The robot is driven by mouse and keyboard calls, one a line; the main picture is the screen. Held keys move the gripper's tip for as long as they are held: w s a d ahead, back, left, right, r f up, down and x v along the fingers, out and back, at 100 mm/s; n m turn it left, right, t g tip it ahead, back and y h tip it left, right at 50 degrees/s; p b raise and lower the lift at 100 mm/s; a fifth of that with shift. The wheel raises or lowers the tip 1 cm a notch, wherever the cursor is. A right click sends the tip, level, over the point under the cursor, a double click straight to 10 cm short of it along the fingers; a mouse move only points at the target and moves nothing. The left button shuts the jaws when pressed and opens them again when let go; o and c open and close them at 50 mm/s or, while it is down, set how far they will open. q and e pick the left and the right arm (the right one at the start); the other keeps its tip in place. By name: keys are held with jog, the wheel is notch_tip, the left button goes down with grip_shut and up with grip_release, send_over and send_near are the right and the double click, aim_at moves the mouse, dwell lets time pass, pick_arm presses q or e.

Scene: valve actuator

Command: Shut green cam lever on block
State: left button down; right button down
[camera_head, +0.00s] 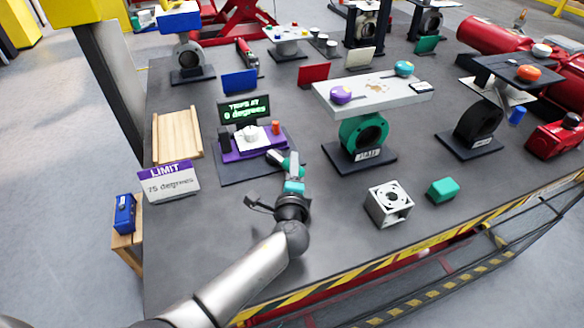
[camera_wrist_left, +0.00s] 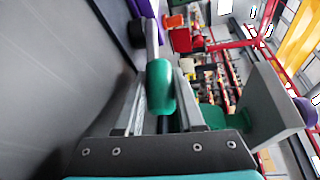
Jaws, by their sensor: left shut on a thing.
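The purple block (camera_head: 252,146) sits on a dark base plate on the table, with a white knob, an orange-red button and a black part on it. The green cam lever (camera_head: 275,156) is at the block's right side. In the left wrist view the lever's rounded green grip (camera_wrist_left: 160,86) lies between the two grey fingers, with a pale grey shaft beyond it leading toward the purple part. My left gripper (camera_head: 291,164) is shut on the green grip, just right of the block. Part of the lever is hidden by the fingers. My right gripper is not in view.
Behind the block stands a display sign (camera_head: 245,108) reading "TRIPS AT 0 degrees". A limit sign (camera_head: 169,182) reading "75 degrees" and a wooden tray (camera_head: 178,134) are left. A teal valve (camera_head: 362,135) under a grey plate stands right. A white cube-shaped housing (camera_head: 388,203) is front right.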

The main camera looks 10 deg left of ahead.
pick_arm(q)
jog(key=c, duration=0.8)
grip_release()
jog(key=v, duration=1.5)
jog(key=shift+s+r+p, duration=0.1)
jog(key=shift+s+p, duration=0.05)
jog(key=shift+p, duration=0.25)
